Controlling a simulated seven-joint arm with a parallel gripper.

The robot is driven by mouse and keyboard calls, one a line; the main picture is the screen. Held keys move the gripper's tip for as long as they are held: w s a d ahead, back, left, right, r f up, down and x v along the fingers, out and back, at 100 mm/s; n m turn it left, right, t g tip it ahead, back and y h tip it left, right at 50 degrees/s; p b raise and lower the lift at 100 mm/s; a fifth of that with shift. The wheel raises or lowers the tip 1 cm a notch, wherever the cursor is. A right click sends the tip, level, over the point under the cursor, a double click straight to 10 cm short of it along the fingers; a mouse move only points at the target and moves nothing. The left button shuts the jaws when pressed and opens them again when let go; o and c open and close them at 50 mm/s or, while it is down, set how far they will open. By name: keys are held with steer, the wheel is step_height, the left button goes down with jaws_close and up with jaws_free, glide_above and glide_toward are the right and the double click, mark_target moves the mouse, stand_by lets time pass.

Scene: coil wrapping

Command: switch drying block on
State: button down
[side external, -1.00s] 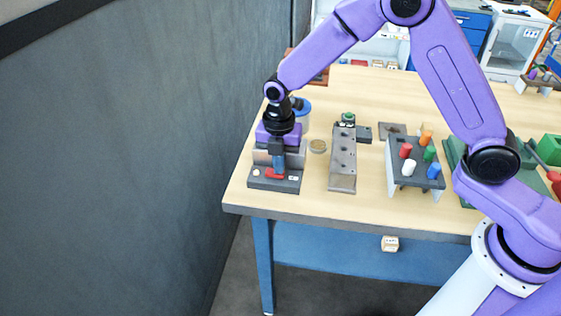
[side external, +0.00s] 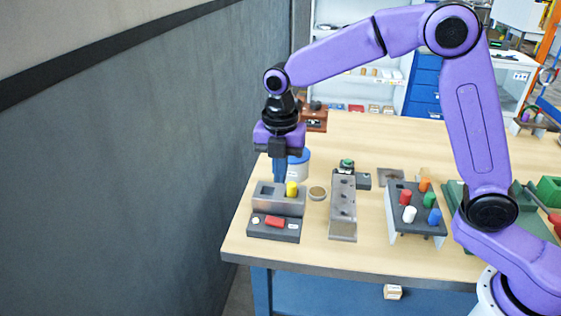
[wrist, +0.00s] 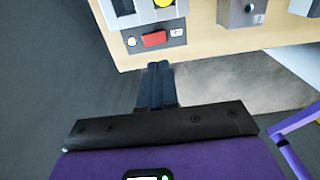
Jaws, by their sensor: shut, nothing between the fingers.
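The block at the table's left front (side external: 262,205) is grey, with a dark front base carrying a red rocker switch (side external: 274,222). A yellow cylinder (side external: 291,189) stands in its right slot; the left slot looks empty. The switch also shows in the wrist view (wrist: 154,39), between a pale round lamp (wrist: 131,41) and a small white label. I cannot tell which way the rocker is tipped. My gripper (side external: 280,182) is shut and empty, pointing down above and behind the switch, clear of it. Its fingers also show in the wrist view (wrist: 158,68).
A blue and white pot (side external: 299,163) stands behind the block. To the right are a small round dish (side external: 317,193), a grey block with holes (side external: 343,210) and a dark rack (side external: 425,224) of coloured cylinders. A grey wall (side external: 130,180) rises on the left.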

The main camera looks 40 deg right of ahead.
step_height(320, 180, up, 2)
steer(key=shift+r, duration=0.1)
steer(key=shift+s, duration=0.1)
stand_by(0.4)
steer(key=s+d+m, duration=0.4)
steer(key=s+d, duration=0.1)
steer(key=s, duration=0.5)
steer(key=s+d+f+m, duration=0.1)
steer(key=s+d+m, duration=0.4)
steer(key=s, duration=0.5)
steer(key=s+d+f+m, duration=0.1)
steer(key=s+d+m, duration=0.4)
steer(key=s, duration=0.5)
